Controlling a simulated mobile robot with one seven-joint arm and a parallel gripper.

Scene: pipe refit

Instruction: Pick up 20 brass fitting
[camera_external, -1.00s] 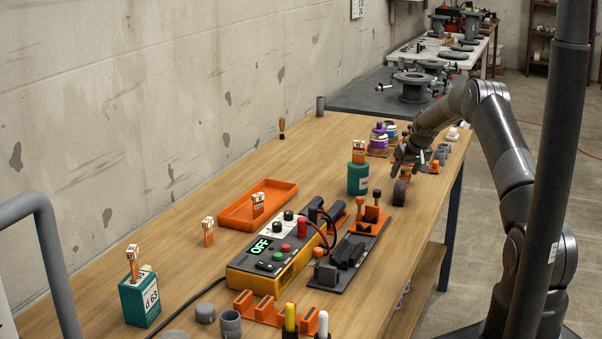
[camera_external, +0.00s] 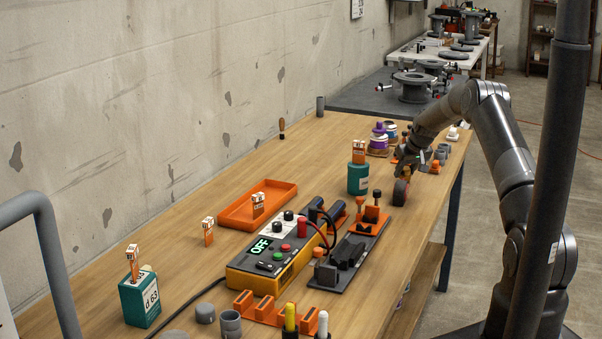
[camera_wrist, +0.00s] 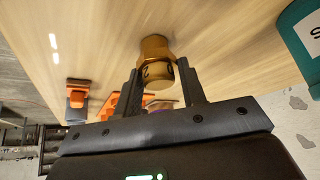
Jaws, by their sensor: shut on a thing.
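The brass fitting (camera_wrist: 154,50) is a gold-brown cylinder with a wider collar, seen in the wrist view between the two fingers. My gripper (camera_wrist: 163,80) is shut on its near end. In the external view my gripper (camera_external: 403,172) is low over the far right part of the wooden bench. The fitting there is largely hidden by the gripper and cannot be made out clearly.
Grey cylinders (camera_external: 441,153) and orange holders (camera_external: 434,167) stand to the right. The wooden bench (camera_external: 330,150) has free room behind the orange tray (camera_external: 240,212).

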